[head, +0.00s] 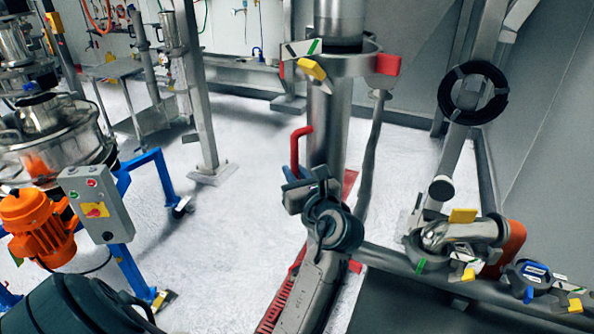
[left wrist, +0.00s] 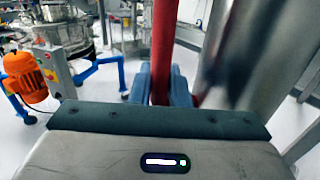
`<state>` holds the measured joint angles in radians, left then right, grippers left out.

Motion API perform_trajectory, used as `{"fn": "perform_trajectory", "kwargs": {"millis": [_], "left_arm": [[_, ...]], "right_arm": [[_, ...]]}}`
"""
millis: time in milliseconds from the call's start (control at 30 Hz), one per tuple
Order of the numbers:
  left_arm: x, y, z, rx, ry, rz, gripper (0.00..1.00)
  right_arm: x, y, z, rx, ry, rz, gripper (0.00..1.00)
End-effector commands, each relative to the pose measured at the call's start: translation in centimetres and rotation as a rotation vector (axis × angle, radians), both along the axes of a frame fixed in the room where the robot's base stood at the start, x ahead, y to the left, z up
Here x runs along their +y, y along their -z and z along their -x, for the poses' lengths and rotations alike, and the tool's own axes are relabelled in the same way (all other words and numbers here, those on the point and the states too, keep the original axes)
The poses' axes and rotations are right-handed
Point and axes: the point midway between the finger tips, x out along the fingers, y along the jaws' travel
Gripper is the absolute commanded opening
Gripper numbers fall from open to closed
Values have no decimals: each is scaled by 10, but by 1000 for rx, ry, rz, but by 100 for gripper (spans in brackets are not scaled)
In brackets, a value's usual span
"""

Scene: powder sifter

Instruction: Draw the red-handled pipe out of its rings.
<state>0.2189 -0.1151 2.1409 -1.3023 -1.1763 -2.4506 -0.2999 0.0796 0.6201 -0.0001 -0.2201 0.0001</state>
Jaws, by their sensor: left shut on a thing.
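The pipe (head: 327,125) is an upright steel tube with a red handle (head: 301,143) on its left side. A steel ring (head: 346,67) with red and yellow tabs surrounds its upper part. My left gripper (head: 311,180) is shut on the red handle, low on its upright bar. In the left wrist view the red handle (left wrist: 162,45) stands between the blue fingers (left wrist: 160,85), and the pipe (left wrist: 245,50) is close on the right. The pipe's lower end is hidden behind my gripper and arm. My right gripper is not in view.
An orange motor (head: 40,228) and grey control box (head: 95,203) stand on a blue frame at the left. A steel rail with clamps and a bent fitting (head: 465,233) runs at the lower right. The floor (head: 235,215) between is mostly clear.

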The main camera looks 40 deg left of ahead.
Motion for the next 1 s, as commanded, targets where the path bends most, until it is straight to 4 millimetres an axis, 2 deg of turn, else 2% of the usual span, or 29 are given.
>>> {"fn": "perform_trajectory", "kwargs": {"millis": [367, 1000], "left_arm": [[0, 0, 1, 3, -2, -1, 0], [4, -1, 12, 3, -2, -1, 0]], "right_arm": [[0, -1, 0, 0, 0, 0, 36], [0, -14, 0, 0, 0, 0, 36]]}}
